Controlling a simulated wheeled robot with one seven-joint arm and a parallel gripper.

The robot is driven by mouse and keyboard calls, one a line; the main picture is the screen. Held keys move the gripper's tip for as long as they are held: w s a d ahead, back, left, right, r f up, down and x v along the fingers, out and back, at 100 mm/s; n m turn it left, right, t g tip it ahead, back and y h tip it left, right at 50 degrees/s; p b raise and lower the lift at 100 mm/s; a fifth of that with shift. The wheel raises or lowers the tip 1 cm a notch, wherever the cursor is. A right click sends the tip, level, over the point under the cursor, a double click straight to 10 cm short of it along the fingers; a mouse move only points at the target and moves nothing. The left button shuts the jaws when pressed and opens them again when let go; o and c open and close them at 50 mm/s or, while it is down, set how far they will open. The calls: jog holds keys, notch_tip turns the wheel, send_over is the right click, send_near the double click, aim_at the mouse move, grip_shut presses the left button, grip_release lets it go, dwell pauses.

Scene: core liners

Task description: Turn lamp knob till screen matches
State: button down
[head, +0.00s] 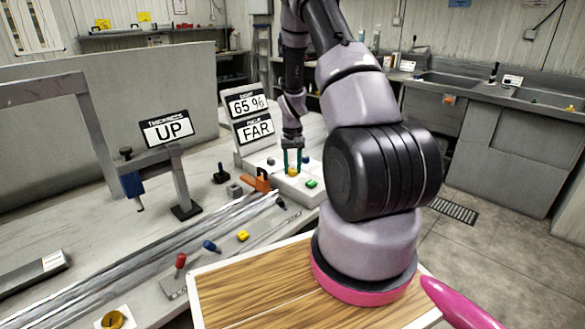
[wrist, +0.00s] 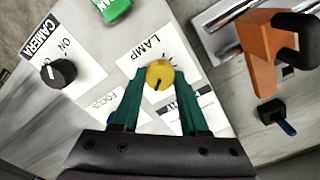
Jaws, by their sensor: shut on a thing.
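The yellow lamp knob (wrist: 160,75) sits on a white panel beside the printed word LAMP in the wrist view, its dark pointer mark toward my gripper. My gripper (wrist: 158,88) has its green fingers shut on the knob, one on each side. In the head view my gripper (head: 293,160) reaches down to the light control box (head: 285,185), with the yellow knob (head: 292,171) at its fingertips. The upper screen (head: 246,104) reads 65 %. The lower screen (head: 254,130) reads FAR. Another screen (head: 167,128) reads UP.
A black camera knob (wrist: 58,72) and a green button (wrist: 112,8) sit near the lamp knob. An orange clamp (wrist: 265,48) stands close on the right in the wrist view. Metal rails (head: 150,262) and small coloured parts lie on the bench.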

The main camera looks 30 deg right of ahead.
aim_at(293, 170)
jog(key=shift+m, duration=0.9)
jog(key=shift+c, duration=2.2)
grip_release()
notch_tip(293, 170, up, 11)
